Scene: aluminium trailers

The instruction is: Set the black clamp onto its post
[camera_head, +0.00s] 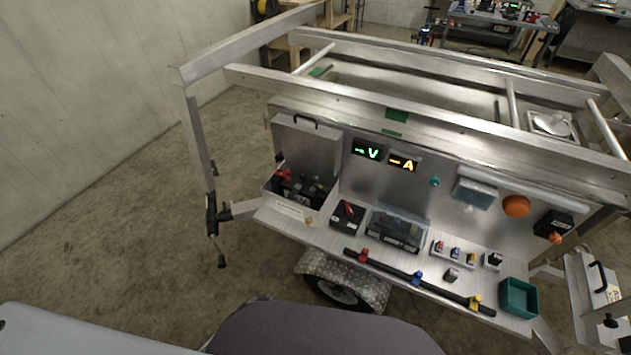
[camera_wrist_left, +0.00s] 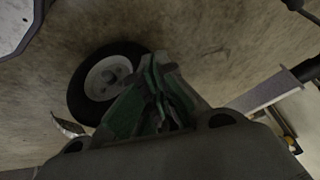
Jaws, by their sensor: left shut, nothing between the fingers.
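An open metal box (camera_head: 263,193) stands at the left end of the trailer's shelf, holding dark battery parts. A red clamp (camera_head: 284,174) shows at its back left. Dark shapes (camera_head: 318,189) sit at the box's right side; I cannot tell which is the black clamp or whether it touches its post. My left gripper (camera_wrist_left: 163,76) is shut and empty in the left wrist view, above the floor beside a trailer wheel (camera_wrist_left: 103,78). I cannot make out its fingers in the head view. My right gripper is not in view.
The shelf also holds a black box (camera_head: 347,217), a clear-lidded case (camera_head: 397,229), a black bar with coloured clips (camera_head: 415,280) and a teal bin (camera_head: 519,297). Frame rails (camera_head: 400,100) cross above the panel. A jack (camera_head: 213,220) stands off the left corner. Floor at left is clear.

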